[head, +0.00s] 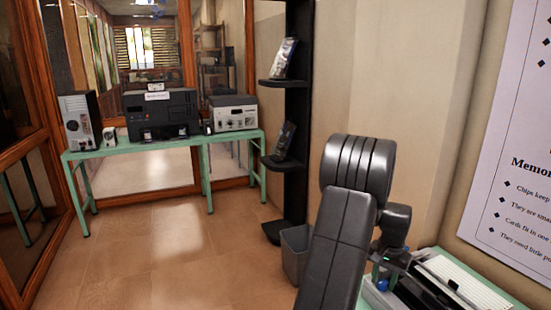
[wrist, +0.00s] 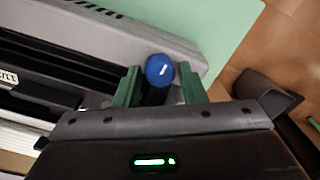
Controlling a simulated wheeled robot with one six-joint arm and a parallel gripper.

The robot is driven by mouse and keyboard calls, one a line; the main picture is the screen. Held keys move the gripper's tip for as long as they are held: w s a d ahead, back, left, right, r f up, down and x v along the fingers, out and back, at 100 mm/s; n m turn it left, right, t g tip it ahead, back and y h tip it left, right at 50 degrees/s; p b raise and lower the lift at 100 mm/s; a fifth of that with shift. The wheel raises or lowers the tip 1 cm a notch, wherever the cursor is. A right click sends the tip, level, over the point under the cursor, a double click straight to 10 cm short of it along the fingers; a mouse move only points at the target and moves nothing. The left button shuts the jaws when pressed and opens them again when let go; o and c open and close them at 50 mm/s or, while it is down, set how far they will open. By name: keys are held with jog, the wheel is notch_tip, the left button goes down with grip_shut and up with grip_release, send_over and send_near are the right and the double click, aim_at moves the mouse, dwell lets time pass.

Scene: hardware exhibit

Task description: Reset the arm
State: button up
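My arm (head: 345,225) rises at the right of the head view, bent, with its wrist low over a machine on a green table. My gripper (wrist: 160,85) shows in the wrist view with two green fingers apart. A round blue knob (wrist: 159,69) at the end of the machine (wrist: 75,50) shows between the fingertips, with a gap visible on its right side. I cannot tell whether a finger touches it. The blue knob also shows in the head view (head: 382,285), below the wrist.
The green tabletop (wrist: 210,25) is bare beyond the machine. A black shelf stand (head: 296,115) and a grey bin (head: 294,252) stand left of my arm. A far green table (head: 165,147) holds old devices. A poster (head: 510,130) hangs at right. The floor at left is clear.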

jog(key=n, duration=0.4)
jog(key=shift+n+p, duration=0.55)
jog(key=shift+n, duration=1.05)
jog(key=shift+a, duration=0.1)
